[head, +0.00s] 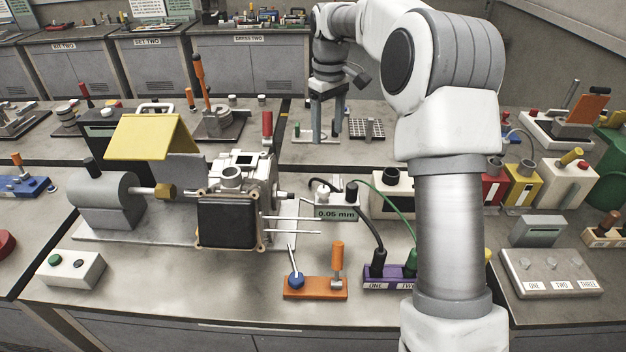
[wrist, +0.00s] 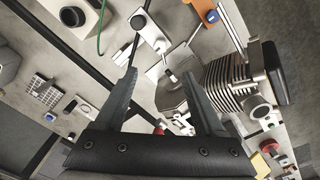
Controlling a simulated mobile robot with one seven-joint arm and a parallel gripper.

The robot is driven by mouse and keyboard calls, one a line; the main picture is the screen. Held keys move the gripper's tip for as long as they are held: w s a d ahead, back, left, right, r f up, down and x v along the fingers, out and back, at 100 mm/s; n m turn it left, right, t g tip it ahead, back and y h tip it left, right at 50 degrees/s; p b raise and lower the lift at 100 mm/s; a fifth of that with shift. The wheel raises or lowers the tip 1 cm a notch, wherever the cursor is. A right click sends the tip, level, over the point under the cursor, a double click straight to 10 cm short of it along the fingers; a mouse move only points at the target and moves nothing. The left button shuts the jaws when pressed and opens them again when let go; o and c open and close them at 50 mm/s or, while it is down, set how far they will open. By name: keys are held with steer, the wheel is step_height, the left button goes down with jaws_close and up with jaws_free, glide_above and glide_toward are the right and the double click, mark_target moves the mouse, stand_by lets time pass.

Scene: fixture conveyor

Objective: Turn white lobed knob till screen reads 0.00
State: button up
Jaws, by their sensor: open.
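The gauge box (head: 337,213) stands at the centre of the near bench, right of the grey machine. Its screen reads 0.05 mm. On its top, the small white knob (head: 322,194) is at the left and a black knob (head: 351,191) at the right. The lobes are too small to make out. In the wrist view the gauge box (wrist: 148,27) is beyond the fingertips, with the white knob (wrist: 160,46) on it. My gripper (head: 327,138) is open and empty, pointing down behind the gauge, apart from it. Its spread fingers also show in the wrist view (wrist: 160,76).
The finned machine (head: 228,220) with thin rods stands left of the gauge. A black cable and a green cable (head: 400,203) run to the purple socket block (head: 388,281). An orange block (head: 314,293) with a blue knob lies in front.

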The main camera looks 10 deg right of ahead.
mark_target(324, 189)
steer(key=f, duration=0.6)
steer(key=f+p, duration=0.1)
steer(key=f, duration=1.1)
steer(key=shift+w+a+f+p, duration=0.2)
steer(key=shift+w+p, duration=0.1)
steer(key=shift+w, duration=0.1)
jaws_close()
